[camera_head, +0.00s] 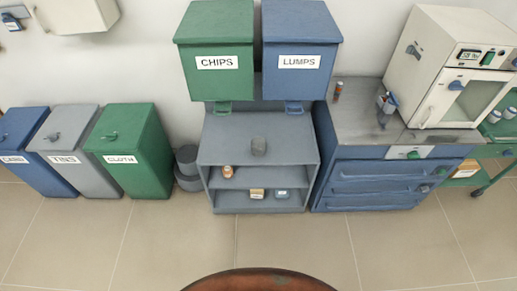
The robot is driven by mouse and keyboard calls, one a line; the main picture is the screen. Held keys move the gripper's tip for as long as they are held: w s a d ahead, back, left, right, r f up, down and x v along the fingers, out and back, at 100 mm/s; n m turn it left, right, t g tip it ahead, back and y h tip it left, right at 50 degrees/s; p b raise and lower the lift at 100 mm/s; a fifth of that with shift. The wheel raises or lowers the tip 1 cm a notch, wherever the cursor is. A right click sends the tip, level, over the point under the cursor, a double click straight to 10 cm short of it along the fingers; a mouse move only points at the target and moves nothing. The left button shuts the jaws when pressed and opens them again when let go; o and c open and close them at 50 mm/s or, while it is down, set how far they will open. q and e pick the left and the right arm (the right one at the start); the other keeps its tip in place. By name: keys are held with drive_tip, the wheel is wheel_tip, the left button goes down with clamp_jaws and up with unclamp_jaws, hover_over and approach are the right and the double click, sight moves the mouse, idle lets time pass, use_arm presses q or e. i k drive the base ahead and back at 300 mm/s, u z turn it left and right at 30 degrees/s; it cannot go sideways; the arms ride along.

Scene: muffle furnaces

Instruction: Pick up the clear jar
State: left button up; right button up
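Two small whitish jars (494,116) stand on the green cart at the far right, partly cut off by the picture edge. Neither of my grippers shows in this view.
The grey shelf unit (216,152) holds an orange-brown jar (227,171) and small boxes (257,194) lower down. A blue drawer cabinet (378,183) bears a white furnace (438,62). Lidded bins (133,150) stand left.

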sight(257, 143)
drive_tip(key=k, duration=0.6)
drive_tip(key=u, duration=0.6)
drive_tip(key=i, duration=0.55)
drive_tip(key=u, duration=0.5)
drive_tip(key=i, duration=1.6)
drive_tip(key=z, duration=0.8)
